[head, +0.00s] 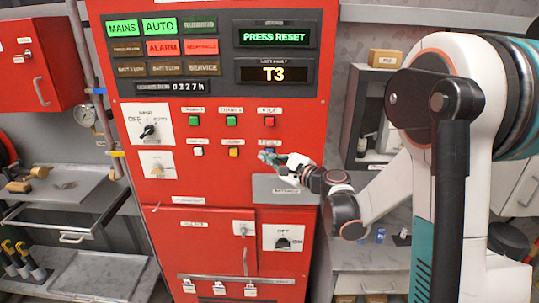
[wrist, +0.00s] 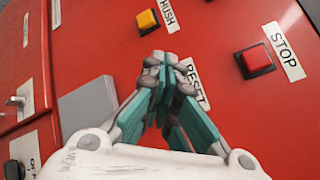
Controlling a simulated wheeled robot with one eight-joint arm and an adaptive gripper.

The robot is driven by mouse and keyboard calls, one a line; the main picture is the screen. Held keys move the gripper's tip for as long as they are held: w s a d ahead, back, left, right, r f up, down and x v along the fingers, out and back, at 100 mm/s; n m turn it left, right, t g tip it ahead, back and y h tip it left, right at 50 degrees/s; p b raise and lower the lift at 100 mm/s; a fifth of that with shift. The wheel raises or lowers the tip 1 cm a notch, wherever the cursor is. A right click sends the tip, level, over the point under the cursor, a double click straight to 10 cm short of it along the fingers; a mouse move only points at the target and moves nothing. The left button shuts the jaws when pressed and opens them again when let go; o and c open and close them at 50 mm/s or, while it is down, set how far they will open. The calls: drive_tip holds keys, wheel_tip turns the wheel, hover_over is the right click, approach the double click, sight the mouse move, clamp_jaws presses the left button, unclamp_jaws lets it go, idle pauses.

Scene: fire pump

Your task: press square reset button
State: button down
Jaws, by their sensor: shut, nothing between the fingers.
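The red panel (head: 215,180) carries two rows of square buttons. The reset button (head: 270,148) is a small blue square at the right end of the lower row, partly covered by my fingertips. My gripper (head: 264,156) is shut and empty, reaching in from the right at that button. In the wrist view my gripper (wrist: 165,62) points at the panel beside the RESET label (wrist: 195,84), and its fingers hide the button there. I cannot tell whether the fingertips touch it.
The red stop button (head: 269,121) is just above, and also shows in the wrist view (wrist: 257,60). The yellow button (head: 234,152) is to the left, beside a white one (head: 198,152). A display (head: 275,37) reads PRESS RESET. A grey box (head: 285,188) sits below my gripper.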

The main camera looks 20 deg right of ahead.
drive_tip(key=shift+w, duration=0.15)
idle(0.4)
drive_tip(key=shift+w+d, duration=0.1)
drive_tip(key=shift+w, duration=0.15)
drive_tip(key=shift+w+d+b, duration=0.2)
drive_tip(key=shift+w+b, duration=0.1)
drive_tip(key=shift+w, duration=0.2)
idle(0.9)
drive_tip(key=shift+s, duration=0.15)
drive_tip(key=shift+s+a, duration=0.3)
drive_tip(key=shift+s, duration=0.45)
drive_tip(key=shift+s+a+b, duration=0.15)
drive_tip(key=shift+s+a, duration=0.1)
drive_tip(key=shift+s, duration=0.55)
drive_tip(key=shift+s+a+b, duration=0.1)
drive_tip(key=shift+s+a, duration=0.2)
drive_tip(key=shift+s, duration=0.45)
drive_tip(key=shift+s+a+b, duration=0.15)
drive_tip(key=shift+s+a, duration=0.1)
drive_tip(key=shift+s, duration=0.55)
